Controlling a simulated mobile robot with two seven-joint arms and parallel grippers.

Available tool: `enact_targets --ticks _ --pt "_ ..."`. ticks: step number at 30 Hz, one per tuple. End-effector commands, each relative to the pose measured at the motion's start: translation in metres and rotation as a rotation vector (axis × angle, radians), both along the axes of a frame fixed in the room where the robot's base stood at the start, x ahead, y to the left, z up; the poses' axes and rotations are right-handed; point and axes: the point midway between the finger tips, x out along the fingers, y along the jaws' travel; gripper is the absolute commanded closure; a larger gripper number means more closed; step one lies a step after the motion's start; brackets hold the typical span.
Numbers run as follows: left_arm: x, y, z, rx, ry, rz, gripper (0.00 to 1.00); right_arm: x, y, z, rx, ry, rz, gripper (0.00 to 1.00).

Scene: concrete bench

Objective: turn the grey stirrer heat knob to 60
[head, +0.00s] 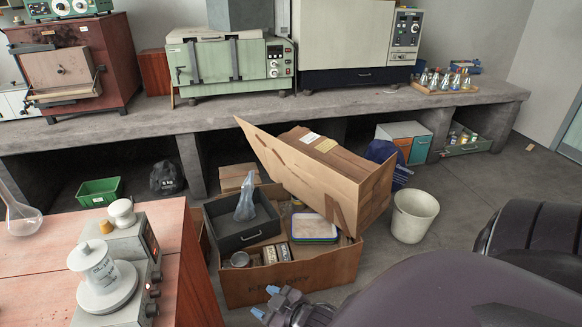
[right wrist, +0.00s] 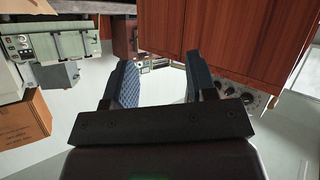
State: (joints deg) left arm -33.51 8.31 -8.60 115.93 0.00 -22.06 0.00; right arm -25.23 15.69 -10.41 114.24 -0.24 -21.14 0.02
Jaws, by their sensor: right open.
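A grey stirrer (head: 141,297) stands at the front of the red wooden table at lower left in the head view. A white lidded jar (head: 98,272) sits on its round plate. Dark knobs (head: 152,309) with small red lights show on its right-hand side; their settings are too small to read. A second greyish stirrer (head: 126,240) stands just behind it. My right gripper (head: 266,303) is at the bottom of the head view, to the right of the table and apart from the stirrers. Its fingers (right wrist: 162,75) are open and empty in the right wrist view. My left gripper is not in view.
A cardboard box (head: 290,285) with a raised flap and trays stands on the floor right of the table (head: 185,270). A glass flask (head: 20,215) is at the table's left. A white bin (head: 413,215) stands farther right. The concrete bench (head: 350,103) runs behind.

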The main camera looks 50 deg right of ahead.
Motion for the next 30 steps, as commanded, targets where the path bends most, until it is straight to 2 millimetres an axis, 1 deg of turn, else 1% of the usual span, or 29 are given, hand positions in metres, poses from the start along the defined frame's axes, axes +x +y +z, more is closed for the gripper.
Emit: enact_targets --ticks 1,9,15,20,30 --pt "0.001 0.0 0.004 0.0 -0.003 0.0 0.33 -0.008 0.0 -0.002 0.018 0.014 -0.022 0.48" --pt "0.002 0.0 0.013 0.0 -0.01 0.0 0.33 -0.044 0.002 -0.017 0.081 0.077 -0.11 0.48" --pt "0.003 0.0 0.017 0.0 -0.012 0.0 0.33 -0.061 0.004 -0.023 0.1 0.108 -0.136 0.48" --pt "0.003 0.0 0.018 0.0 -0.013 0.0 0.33 -0.067 0.003 -0.025 0.099 0.117 -0.139 0.48" --pt "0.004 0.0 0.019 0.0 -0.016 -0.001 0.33 -0.069 0.003 -0.026 0.099 0.121 -0.141 0.48"
